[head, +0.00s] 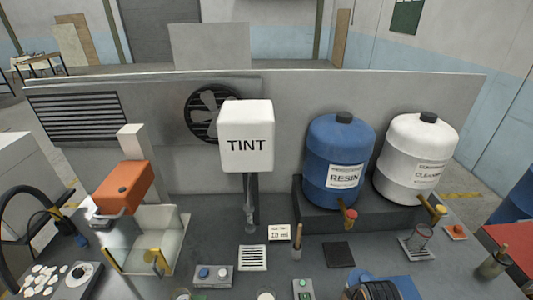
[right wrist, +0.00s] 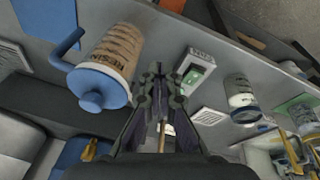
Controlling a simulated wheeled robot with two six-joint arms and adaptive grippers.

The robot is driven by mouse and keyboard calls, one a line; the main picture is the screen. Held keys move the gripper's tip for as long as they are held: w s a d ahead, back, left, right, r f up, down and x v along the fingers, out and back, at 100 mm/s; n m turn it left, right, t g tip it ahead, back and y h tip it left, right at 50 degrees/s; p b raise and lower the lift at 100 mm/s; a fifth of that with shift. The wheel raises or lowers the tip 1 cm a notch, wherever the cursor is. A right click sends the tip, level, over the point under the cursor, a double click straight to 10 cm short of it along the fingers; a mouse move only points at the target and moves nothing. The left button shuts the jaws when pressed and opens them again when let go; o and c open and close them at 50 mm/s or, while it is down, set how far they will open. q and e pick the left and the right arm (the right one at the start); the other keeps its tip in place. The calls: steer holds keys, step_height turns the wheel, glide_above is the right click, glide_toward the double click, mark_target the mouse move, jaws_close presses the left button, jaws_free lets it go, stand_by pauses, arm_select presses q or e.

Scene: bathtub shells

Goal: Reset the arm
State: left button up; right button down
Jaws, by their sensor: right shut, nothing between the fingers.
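My right gripper (right wrist: 163,88) shows in the right wrist view, with its dark fingers together and nothing seen held. A thin wooden stick shows behind the fingers, below their tips. A jug (right wrist: 118,48) labelled RESIN, with a blue lid and blue handle, is left of the fingers and looks apart from them. A small box with a green switch (right wrist: 193,74) is to their right.
A white TINT box (head: 246,136), a blue RESIN drum (head: 333,152) and a white drum (head: 410,148) stand along the back. An orange-topped device (head: 124,187) is at left. A dark square pad (head: 339,254) lies bare. Several small items crowd the bench front.

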steer(key=s+d+r+m, duration=0.1)
steer(key=s+r+m, duration=0.2)
steer(key=s+r, duration=0.1)
steer(key=s+d+f+b, duration=0.2)
steer(key=f+b, duration=0.2)
steer(key=f, duration=1.5)
steer(key=s+d+f+b, duration=0.15)
steer(key=f+b, duration=0.25)
steer(key=f, duration=1.5)
steer(key=s+f+g+b, duration=0.1)
steer(key=s+f+b, duration=0.4)
steer(key=s+f, duration=1.2)
steer(key=shift+s+d+f+m+g, duration=0.3)
steer(key=shift+f+m, duration=0.1)
steer(key=shift+f, duration=0.1)
